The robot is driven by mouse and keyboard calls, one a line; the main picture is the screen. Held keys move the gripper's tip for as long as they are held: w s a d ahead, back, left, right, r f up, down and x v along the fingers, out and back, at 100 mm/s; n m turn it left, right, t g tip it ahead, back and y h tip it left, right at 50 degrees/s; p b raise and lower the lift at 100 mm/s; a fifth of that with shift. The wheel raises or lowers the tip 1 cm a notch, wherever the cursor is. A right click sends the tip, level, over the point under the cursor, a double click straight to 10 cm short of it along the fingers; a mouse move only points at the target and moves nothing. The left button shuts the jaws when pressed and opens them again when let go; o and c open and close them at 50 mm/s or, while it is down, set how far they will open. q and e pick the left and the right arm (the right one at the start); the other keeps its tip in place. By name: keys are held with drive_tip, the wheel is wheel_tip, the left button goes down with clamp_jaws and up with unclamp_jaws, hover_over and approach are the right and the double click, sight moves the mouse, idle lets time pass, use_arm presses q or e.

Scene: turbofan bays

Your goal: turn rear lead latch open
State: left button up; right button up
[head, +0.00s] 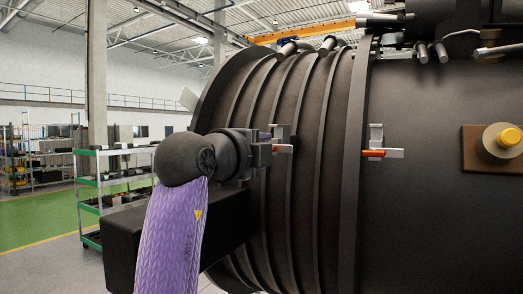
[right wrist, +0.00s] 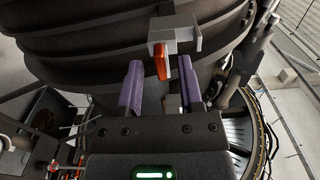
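A grey latch bracket with an orange-red lever (head: 283,149) sits on the ribbed dark casing in the head view. The same kind of latch shows close up in the right wrist view, with its grey bracket (right wrist: 176,36) and orange lever (right wrist: 160,62). My right gripper (right wrist: 160,68) is open, its two purple fingers apart with the lever between their tips; I see a gap on both sides. In the head view the wrist partly hides this gripper. A second latch with a red lever (head: 374,153) sits farther right on the casing. My left gripper is not in view.
The dark engine casing (head: 430,190) fills the right side, with raised ribs and a flange. A yellow knob (head: 508,138) on a brown plate is at far right. Pipes run along the top. A green-framed shelf cart (head: 115,152) stands at the left, on open floor.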

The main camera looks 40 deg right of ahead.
drive_tip(key=b+v, duration=0.3)
drive_tip(key=v, duration=0.7)
drive_tip(key=shift+b, duration=0.4)
